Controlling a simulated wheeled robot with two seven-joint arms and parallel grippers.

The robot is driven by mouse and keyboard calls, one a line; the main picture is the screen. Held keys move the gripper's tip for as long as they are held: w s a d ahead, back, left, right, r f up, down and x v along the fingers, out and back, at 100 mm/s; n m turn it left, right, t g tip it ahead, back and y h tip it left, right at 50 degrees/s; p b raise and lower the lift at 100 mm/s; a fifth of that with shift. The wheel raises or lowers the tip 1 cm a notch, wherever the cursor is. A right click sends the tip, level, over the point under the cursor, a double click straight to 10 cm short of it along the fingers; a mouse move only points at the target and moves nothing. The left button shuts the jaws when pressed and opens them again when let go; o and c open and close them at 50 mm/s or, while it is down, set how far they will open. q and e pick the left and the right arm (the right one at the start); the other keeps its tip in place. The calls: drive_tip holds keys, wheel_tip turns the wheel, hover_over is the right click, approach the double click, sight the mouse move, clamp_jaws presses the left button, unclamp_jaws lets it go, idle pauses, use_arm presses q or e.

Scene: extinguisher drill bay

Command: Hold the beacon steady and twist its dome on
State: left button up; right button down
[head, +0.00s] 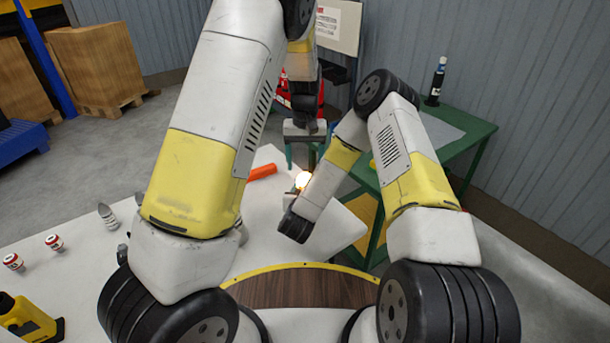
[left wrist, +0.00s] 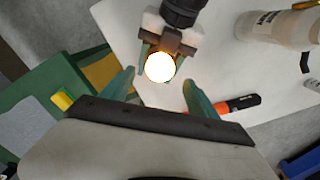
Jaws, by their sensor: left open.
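The beacon (head: 303,180) shows as a bright glowing bulb above the white table, and it glows also in the left wrist view (left wrist: 159,67). My left gripper (head: 304,165) is open and empty, pointing down above and behind the beacon. In the left wrist view its teal fingertips (left wrist: 158,80) stand apart, with the beacon beyond them. I cannot make out a separate dome, and the glare hides the beacon's top.
A green table (head: 465,150) stands behind on the right with a dark bottle (head: 436,82). Small red-white cans (head: 54,242) and a yellow-black device (head: 28,318) are at the left. A white bottle (left wrist: 275,27) stands nearby.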

sight(305, 175)
use_arm(q)
wheel_tip(305, 175, up, 6)
drive_tip(key=shift+f, duration=0.25)
use_arm(e)
drive_tip(key=shift+c, duration=2.1)
unclamp_jaws()
